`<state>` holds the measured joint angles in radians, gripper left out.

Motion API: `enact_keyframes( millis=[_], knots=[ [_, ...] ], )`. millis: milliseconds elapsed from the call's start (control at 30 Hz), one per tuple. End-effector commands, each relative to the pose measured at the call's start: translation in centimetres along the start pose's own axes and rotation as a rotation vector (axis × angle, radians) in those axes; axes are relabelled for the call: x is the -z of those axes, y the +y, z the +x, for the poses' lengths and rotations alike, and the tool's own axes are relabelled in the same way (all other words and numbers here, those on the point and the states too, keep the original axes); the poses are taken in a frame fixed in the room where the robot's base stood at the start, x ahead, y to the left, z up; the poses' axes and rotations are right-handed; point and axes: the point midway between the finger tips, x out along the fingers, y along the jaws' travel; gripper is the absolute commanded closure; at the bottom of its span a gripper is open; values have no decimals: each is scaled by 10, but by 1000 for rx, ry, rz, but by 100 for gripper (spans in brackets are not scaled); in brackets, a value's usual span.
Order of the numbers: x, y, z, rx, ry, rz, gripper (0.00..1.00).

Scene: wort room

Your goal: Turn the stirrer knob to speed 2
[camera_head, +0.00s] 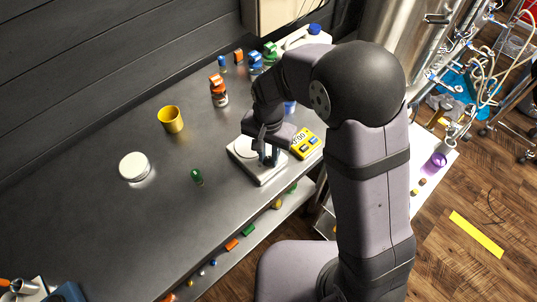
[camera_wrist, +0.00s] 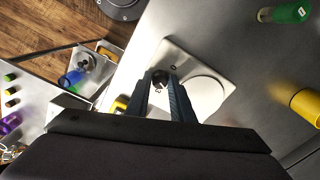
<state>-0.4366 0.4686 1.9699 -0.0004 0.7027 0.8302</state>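The stirrer (camera_head: 243,163) is a low pale square unit on the steel bench, partly hidden by my arm in the head view. In the wrist view the stirrer (camera_wrist: 184,53) shows a round white top plate and a small dark round knob (camera_wrist: 160,78) near one corner. Small marks sit on the housing around the knob; I cannot read the setting. My gripper (camera_wrist: 160,76) points down at the knob with its two blue-grey fingers apart, one on each side of it. The gripper (camera_head: 268,158) is over the stirrer in the head view. I cannot tell whether the fingers touch the knob.
A yellow device with a display (camera_head: 305,143) stands close right of the stirrer.

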Motion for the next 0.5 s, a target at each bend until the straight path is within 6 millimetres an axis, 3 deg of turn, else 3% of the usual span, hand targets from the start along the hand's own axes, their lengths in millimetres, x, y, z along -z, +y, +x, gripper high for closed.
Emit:
enact_keyframes(
  millis=[67,500],
  knots=[
    [1,0,0,1,1,0,62],
    [1,-1,-7,3,3,-1,62]
  ],
)
